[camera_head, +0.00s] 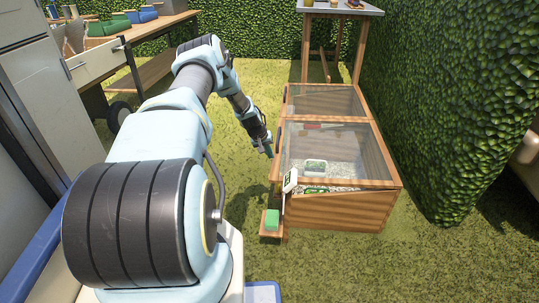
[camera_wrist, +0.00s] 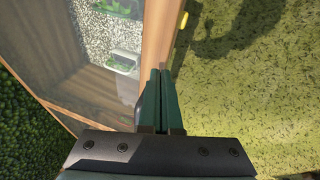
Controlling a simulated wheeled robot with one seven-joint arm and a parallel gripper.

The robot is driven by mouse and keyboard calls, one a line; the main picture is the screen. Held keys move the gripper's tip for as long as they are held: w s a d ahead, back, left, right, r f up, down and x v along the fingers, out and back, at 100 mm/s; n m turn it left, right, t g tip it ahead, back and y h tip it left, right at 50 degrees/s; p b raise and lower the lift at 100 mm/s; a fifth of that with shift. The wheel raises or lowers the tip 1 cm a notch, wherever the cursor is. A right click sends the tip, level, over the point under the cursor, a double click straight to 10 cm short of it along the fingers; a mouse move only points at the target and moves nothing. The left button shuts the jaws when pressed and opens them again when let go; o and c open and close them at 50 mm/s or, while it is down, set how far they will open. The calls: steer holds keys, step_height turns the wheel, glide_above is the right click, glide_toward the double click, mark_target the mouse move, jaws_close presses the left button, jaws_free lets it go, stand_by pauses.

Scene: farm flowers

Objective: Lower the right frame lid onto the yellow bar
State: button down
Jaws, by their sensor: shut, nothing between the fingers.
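The wooden cold frame (camera_head: 345,212) stands on the grass, with two glazed lids in the head view. The near lid (camera_head: 345,150) lies at a low angle; a narrow gap shows between its near edge and the frame's side wall. Its wooden front rail also shows in the wrist view (camera_wrist: 157,35). My gripper (camera_head: 268,153) is beside the lid's front edge. In the wrist view its fingers (camera_wrist: 161,72) are together and empty, close to the rail. A small yellow piece (camera_wrist: 181,22) shows beyond the fingertips, perhaps part of the yellow bar; the rest is hidden.
A green block (camera_head: 272,219) sits on a small wooden ledge at the frame's near left corner. A white tag (camera_head: 290,181) is at the frame's corner. The far lid (camera_head: 325,101) looks down. A hedge (camera_head: 440,110) stands close on the right. Grass left of the frame is clear.

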steer(key=s+a+r+y+p, duration=0.1)
steer(key=s+a+r, duration=0.25)
steer(key=r, duration=0.65)
steer(key=s+a+r+p, duration=0.2)
steer(key=s+r, duration=0.2)
steer(key=r, duration=0.7)
steer(key=s+a+r+y, duration=0.1)
steer(key=s+a+r, duration=0.2)
steer(key=s+r, duration=0.5)
steer(key=s+a+r+g+y, duration=0.1)
steer(key=s+a+r, duration=0.2)
steer(key=s, duration=0.9)
steer(key=s+a+r+y, duration=0.1)
steer(key=s+a+r, duration=0.2)
steer(key=s+r, duration=0.55)
step_height(320, 180, up, 18)
steer(key=s+p, duration=0.1)
steer(key=p, duration=1.9)
steer(key=shift+s+a+p, duration=0.15)
steer(key=shift+s+p, duration=0.2)
